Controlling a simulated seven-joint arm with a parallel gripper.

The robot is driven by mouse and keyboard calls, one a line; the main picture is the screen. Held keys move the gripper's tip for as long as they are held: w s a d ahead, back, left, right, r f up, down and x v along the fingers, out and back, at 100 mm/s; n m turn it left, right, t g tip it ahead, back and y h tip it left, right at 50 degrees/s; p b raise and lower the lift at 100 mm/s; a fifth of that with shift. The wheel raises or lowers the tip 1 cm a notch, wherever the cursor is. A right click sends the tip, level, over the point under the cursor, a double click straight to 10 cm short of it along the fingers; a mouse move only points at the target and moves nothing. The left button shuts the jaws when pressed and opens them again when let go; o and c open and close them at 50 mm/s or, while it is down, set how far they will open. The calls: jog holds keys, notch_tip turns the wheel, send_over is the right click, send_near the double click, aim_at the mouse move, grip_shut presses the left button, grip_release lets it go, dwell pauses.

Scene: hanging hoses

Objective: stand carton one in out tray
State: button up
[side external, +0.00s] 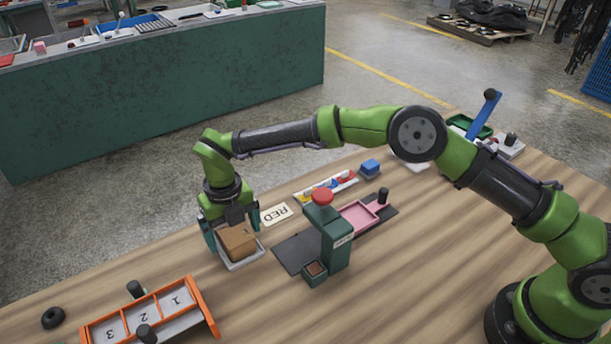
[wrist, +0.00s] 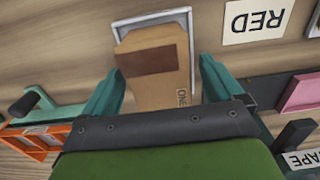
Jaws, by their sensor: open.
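Carton one (side external: 238,241) is a brown cardboard box with a darker brown strip. In the wrist view carton one (wrist: 158,65) shows the word ONE near its lower right edge. It is at a shallow tray with a pale rim (side external: 245,264), which also shows behind the carton in the wrist view (wrist: 150,17). Whether its base rests flat on the tray floor is hidden. My gripper (side external: 234,226) is directly above, with its teal fingers open on either side of the carton. In the wrist view a gap shows beside the right finger.
A card reading RED (side external: 275,214) lies beside the tray. A green post with a red knob (side external: 328,235) stands to the right on a dark base. An orange rack numbered 1, 2, 3 (side external: 148,313) is at front left, with a black ring (side external: 53,317) beyond it.

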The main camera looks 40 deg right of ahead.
aim_at(233, 229)
jog(key=s+d+r+m+t, duration=0.15)
jog(key=d+r+m, duration=0.25)
jog(key=r, duration=0.7)
jog(key=s+d+r+m, duration=0.2)
jog(key=d+r+m, duration=0.15)
jog(key=r, duration=0.75)
jog(key=s+d+r+m+t+y, duration=0.1)
jog(key=s+d+r+m+t, duration=0.15)
jog(key=s+d+m, duration=0.65)
jog(key=s+d+r+m+t, duration=0.1)
jog(key=s+d+r+m, duration=0.25)
jog(key=d+m, duration=0.65)
jog(key=s+d+f+m+t, duration=0.1)
jog(key=s+f+m, duration=0.1)
jog(key=s+m, duration=0.2)
jog(key=s+d+f+m+t+y, duration=0.1)
jog(key=s+d+f+m, duration=0.1)
jog(key=s+m, duration=0.3)
jog(key=shift+d+f+m, duration=0.15)
jog(key=shift+f+m, duration=0.65)
jog(key=shift+m, duration=1.55)
